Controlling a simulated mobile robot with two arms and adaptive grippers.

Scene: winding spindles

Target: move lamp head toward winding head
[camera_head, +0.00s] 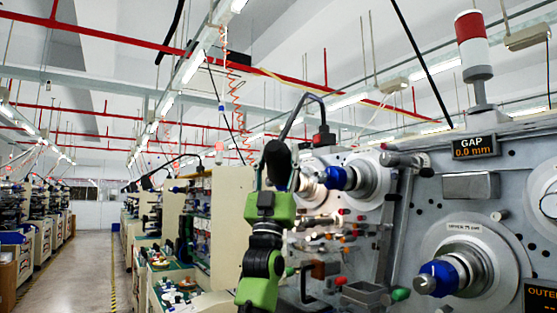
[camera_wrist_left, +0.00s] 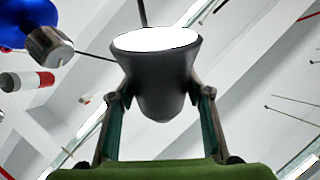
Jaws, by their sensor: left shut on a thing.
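The lamp head (camera_wrist_left: 157,80) is a dark cone with a bright white open end, seen in the left wrist view. My left gripper (camera_wrist_left: 157,105) is shut on it, with one finger on each side. In the head view the lamp head (camera_head: 279,163) shows as a dark shape at the top of my green left arm, under a curved dark lamp arm (camera_head: 305,98). The winding machine has an upper spindle with a blue collar (camera_head: 337,178) just right of the lamp head, and a lower spindle with a blue collar (camera_head: 437,278). My right gripper is not in view.
A GAP display (camera_head: 474,146) reading 0.0 mm and a red-and-white signal tower (camera_head: 474,45) sit on the machine at right. Coloured knobs (camera_head: 345,237) line the panel. An aisle (camera_head: 75,270) is clear at left, beside rows of workstations.

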